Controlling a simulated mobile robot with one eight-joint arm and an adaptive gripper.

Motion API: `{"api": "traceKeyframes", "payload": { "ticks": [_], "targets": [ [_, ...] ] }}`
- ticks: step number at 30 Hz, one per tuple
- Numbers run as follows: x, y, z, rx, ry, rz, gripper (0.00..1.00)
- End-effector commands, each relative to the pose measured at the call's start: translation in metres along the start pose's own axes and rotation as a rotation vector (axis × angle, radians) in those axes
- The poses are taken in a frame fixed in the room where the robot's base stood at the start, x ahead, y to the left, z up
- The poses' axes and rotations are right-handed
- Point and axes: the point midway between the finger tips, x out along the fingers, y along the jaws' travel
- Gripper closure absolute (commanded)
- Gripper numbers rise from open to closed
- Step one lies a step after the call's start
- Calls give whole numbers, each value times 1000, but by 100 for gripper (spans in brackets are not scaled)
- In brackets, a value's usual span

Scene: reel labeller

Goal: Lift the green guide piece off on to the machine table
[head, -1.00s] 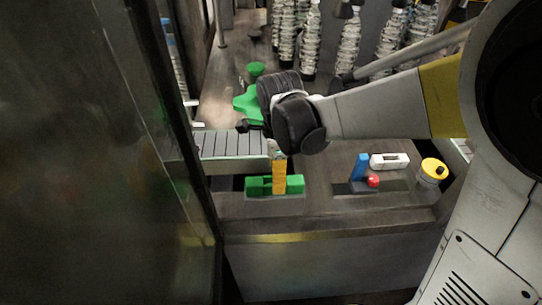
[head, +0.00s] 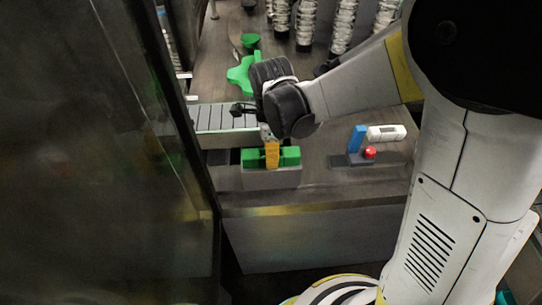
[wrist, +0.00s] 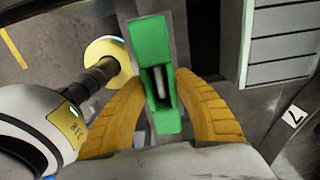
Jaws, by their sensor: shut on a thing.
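The green guide piece (head: 290,156) is a small block with a dark slot. It sits at the top of a grey block (head: 270,180) at the table's front edge, beside the conveyor. In the wrist view the green guide piece (wrist: 151,42) lies between the two yellow fingers. My gripper (head: 272,162) points down over its middle and is shut on it; the fingers also show in the wrist view (wrist: 158,82). I cannot tell whether there is a gap under the piece. The machine table (head: 325,120) is dark and flat.
A grey slatted conveyor (head: 222,117) runs behind the piece. Another green part (head: 240,74) stands farther back. A dark panel (head: 100,160) stands left.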

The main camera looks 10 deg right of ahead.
Motion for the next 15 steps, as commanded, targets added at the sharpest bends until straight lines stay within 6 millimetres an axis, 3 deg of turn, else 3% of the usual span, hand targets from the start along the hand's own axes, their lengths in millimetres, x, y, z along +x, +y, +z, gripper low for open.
{"api": "traceKeyframes", "payload": {
  "ticks": [8, 15],
  "targets": [
    [-6, 0, 0, 0, 1, 1, 100],
    [-43, 1, 0, 0, 0, 1, 100]
  ]
}}
